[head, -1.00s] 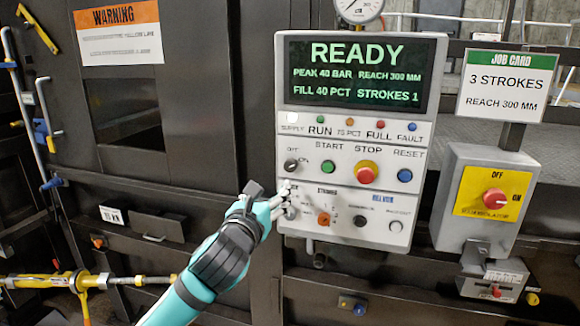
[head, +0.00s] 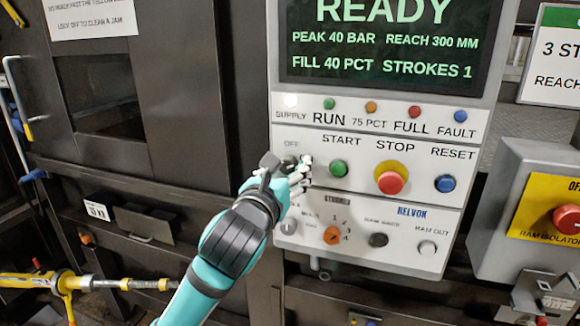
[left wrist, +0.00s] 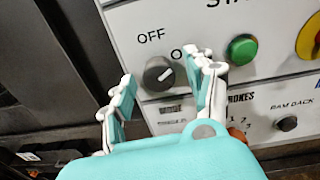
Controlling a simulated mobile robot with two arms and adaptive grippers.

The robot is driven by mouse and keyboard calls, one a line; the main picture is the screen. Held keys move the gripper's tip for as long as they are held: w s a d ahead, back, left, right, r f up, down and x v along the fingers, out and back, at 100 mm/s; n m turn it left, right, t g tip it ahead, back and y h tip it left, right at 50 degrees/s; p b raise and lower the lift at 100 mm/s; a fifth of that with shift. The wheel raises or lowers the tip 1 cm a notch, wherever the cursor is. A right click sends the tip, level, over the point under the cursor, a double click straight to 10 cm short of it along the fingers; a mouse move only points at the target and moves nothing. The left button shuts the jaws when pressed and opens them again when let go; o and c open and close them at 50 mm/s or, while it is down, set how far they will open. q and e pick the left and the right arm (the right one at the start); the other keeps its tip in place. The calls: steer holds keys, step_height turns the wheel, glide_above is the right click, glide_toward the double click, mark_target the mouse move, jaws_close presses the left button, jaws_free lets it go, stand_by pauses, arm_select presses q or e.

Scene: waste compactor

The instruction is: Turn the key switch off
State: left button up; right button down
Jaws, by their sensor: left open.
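The key switch (left wrist: 158,73) is a dark round knob under an OFF label, with ON at its right. Its pale pointer mark slants up and right, towards ON. My left gripper (head: 287,168) is in front of the switch in the head view and hides most of it there. In the left wrist view my left gripper (left wrist: 161,68) is open, with one finger left of the knob and one right of it. I cannot tell whether either finger touches the knob. My right gripper is not in view.
The control panel (head: 465,165) has a green start button (head: 338,168), a red stop button (head: 389,182) and a blue reset button (head: 445,183) to the right. An orange selector (head: 331,235) sits below. The screen (head: 392,45) reads READY. A yellow isolator (head: 545,205) is at far right.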

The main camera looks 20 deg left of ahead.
arm_select(q)
steer(key=shift+s+r, duration=0.1)
steer(key=shift+s, duration=0.15)
steer(key=shift+c, duration=0.9)
jaws_close()
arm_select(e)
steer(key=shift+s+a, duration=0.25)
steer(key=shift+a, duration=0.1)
